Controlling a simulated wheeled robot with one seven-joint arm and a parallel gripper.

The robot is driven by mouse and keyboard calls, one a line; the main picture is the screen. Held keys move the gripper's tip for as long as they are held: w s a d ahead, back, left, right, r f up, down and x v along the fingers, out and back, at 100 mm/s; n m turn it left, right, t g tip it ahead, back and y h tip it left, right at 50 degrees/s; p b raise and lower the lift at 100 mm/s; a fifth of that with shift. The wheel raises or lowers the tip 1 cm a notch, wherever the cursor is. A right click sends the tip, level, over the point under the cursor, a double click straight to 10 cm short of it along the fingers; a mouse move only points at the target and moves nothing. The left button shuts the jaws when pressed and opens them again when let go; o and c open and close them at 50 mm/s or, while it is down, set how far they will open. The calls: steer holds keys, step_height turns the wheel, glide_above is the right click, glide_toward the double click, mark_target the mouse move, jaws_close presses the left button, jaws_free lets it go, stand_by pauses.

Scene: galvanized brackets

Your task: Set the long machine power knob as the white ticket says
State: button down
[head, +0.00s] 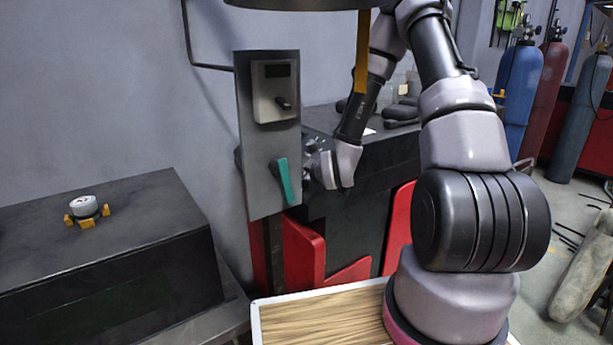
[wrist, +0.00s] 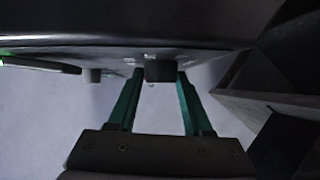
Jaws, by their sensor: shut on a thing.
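In the wrist view, my gripper (wrist: 160,76) has its two teal fingers closed on the sides of a short dark knob (wrist: 160,70) under a dark machine face. Which way the knob points cannot be told. A smaller grey knob (wrist: 92,75) and a long dark bar (wrist: 45,65) with a green glow at its end are to the left. In the head view my wrist is beside the right edge of a grey upright panel (head: 260,190); the fingertips are hidden there. A small white patch (head: 369,131) lies on the bench behind; I cannot tell if it is the ticket.
The panel carries a box (head: 275,90) with a dark display and black knob, and a teal lever (head: 283,180) below. A dark cabinet (head: 100,240) at left bears a white round part (head: 83,206). Gas cylinders (head: 519,90) stand at the right. A wood-topped surface (head: 320,318) is in front.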

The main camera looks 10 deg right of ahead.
steer(key=shift+s+f+m+t+h, duration=0.2)
steer(key=shift+m+t+h, duration=0.3)
steer(key=shift+m+h, duration=0.2)
steer(key=shift+w, duration=0.1)
steer(key=shift+c, duration=1.6)
jaws_free()
steer(key=shift+w+r, duration=0.1)
